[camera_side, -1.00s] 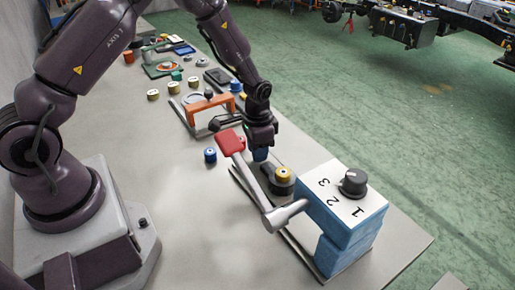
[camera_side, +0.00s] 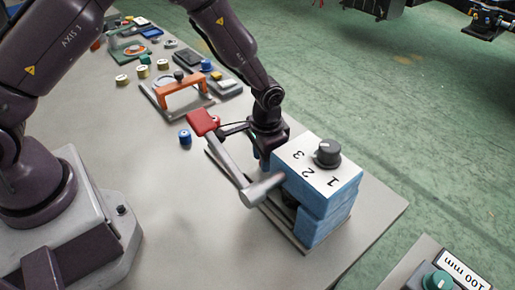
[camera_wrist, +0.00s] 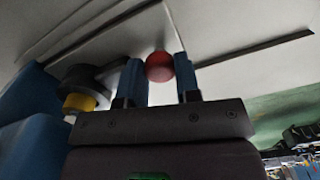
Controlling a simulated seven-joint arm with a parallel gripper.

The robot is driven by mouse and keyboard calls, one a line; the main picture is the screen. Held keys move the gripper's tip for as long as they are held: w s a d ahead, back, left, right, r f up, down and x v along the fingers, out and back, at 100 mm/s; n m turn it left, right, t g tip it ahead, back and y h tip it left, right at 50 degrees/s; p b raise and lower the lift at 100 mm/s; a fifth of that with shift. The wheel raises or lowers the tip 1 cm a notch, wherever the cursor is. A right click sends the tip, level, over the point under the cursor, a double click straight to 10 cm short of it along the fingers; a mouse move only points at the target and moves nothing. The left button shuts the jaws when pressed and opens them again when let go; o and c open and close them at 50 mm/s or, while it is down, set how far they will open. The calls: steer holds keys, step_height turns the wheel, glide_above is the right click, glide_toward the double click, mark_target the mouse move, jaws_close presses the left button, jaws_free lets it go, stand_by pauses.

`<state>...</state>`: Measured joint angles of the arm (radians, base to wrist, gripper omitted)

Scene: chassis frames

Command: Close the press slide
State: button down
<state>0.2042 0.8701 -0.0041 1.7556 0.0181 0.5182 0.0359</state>
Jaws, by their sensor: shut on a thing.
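The press (camera_side: 325,222) is a blue block with a white top marked 1, 2, 3 and a black knob. My gripper (camera_side: 262,160) is low beside the press's left face. In the wrist view, my gripper's blue fingers (camera_wrist: 160,80) are shut around a small red ball knob (camera_wrist: 159,66). The dark slide carrier (camera_wrist: 92,77) with a yellow piece (camera_wrist: 79,102) lies close to the blue press body (camera_wrist: 25,145). In the side view the press and my gripper mostly hide the slide.
An orange-handled fixture (camera_side: 182,90) and several yellow parts stand farther back. A panel with a green knob (camera_side: 438,281) is at the lower right. The front tabletop is clear.

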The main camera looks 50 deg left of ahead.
steer(key=shift+d, duration=0.4)
steer(key=c, duration=0.8)
jaws_free()
steer(key=shift+a, duration=0.1)
steer(key=shift+a, duration=0.1)
